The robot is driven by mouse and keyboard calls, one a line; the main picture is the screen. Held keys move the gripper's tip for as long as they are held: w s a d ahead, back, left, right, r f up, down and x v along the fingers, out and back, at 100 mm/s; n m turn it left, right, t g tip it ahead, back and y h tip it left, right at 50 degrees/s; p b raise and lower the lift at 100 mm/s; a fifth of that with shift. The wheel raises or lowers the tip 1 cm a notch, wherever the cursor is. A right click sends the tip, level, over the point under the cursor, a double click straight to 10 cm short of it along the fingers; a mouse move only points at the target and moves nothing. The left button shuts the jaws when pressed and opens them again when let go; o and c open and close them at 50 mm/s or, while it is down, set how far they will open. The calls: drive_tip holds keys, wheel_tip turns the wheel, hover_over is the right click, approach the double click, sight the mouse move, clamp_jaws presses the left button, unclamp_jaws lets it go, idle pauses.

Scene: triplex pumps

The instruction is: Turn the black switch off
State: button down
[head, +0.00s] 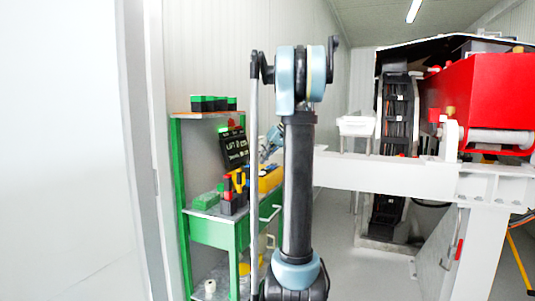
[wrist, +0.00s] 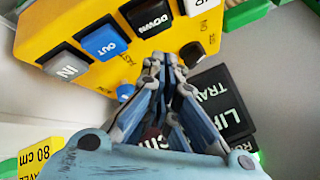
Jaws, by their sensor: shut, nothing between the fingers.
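In the wrist view, a yellow control box (wrist: 60,25) fills the upper left, with several coloured switches. A black switch (wrist: 148,17) marked DOWN sits near its top. A small black knob (wrist: 192,53) is at the box's lower right edge, just right of my fingertips. My gripper (wrist: 165,62) is shut and empty, with its tips close to the box below the DOWN switch. I cannot tell whether they touch it. In the head view the yellow box (head: 270,180) is partly hidden behind my arm, and my gripper (head: 272,140) shows beside it.
The box also carries a blue OUT switch (wrist: 106,42), a grey IN switch (wrist: 67,67) and a small blue knob (wrist: 125,91). A black lettered panel (wrist: 218,105) is at right. A green shelf (head: 215,232) holds smaller items. A white beam (head: 385,175) crosses at right.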

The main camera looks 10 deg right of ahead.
sight(243, 169)
drive_tip(key=x, duration=0.3)
drive_tip(key=a, duration=0.3)
drive_tip(key=shift+s, duration=0.25)
drive_tip(key=shift+s+a, duration=0.1)
drive_tip(key=shift+a, duration=0.4)
drive_tip(key=shift+s, duration=0.1)
